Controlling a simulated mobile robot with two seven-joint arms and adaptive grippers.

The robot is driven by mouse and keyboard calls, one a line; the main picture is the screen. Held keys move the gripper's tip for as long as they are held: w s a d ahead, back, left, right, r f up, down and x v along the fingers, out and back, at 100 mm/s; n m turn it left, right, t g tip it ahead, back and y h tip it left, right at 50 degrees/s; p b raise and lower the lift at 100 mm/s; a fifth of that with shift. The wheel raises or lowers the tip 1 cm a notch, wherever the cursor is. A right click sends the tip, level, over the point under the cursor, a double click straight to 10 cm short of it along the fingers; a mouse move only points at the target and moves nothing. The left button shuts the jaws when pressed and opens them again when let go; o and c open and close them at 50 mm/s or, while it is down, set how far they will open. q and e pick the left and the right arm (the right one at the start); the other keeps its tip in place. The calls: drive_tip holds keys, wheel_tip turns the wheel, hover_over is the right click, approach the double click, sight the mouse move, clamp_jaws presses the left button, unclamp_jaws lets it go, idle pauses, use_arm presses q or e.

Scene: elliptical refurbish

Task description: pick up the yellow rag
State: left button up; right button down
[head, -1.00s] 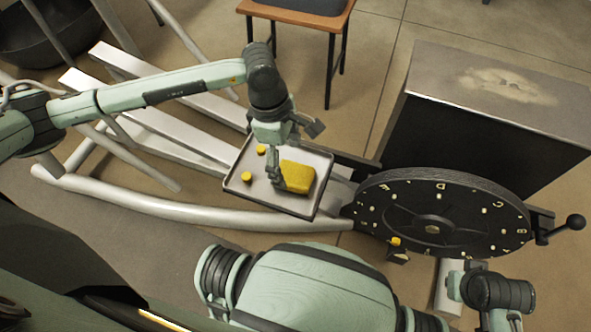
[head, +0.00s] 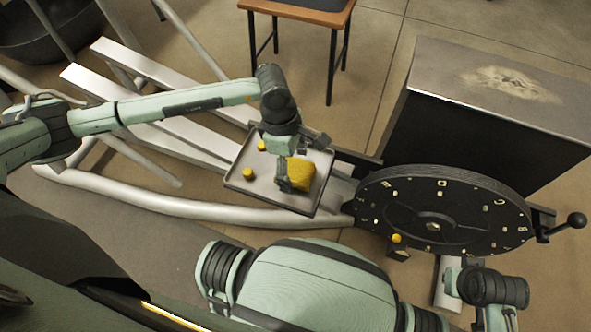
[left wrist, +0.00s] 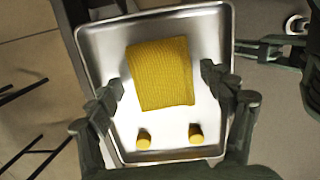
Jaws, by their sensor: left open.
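The yellow rag (head: 304,173) lies folded flat in a shallow metal tray (head: 240,182). In the left wrist view the rag (left wrist: 160,72) is a textured yellow rectangle toward the upper half of the tray (left wrist: 105,50). My left gripper (head: 300,162) is open above the rag, pointing down. In the left wrist view its fingers (left wrist: 164,84) are spread to either side of the rag, with nothing between them gripped. In the head view it hides the rag's left part. My right arm shows at the lower right; its fingers cannot be seen.
Two small yellow cylinders, one (left wrist: 143,138) and another (left wrist: 196,133), stand in the tray near the rag. A black lettered dial wheel (head: 445,205) with a crank is right of the tray, before a dark cabinet (head: 480,130). Metal rails (head: 150,130) lie left.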

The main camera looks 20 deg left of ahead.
use_arm(q)
drive_tip(key=shift+f, duration=0.15)
idle(0.3)
drive_tip(key=c, duration=1.1)
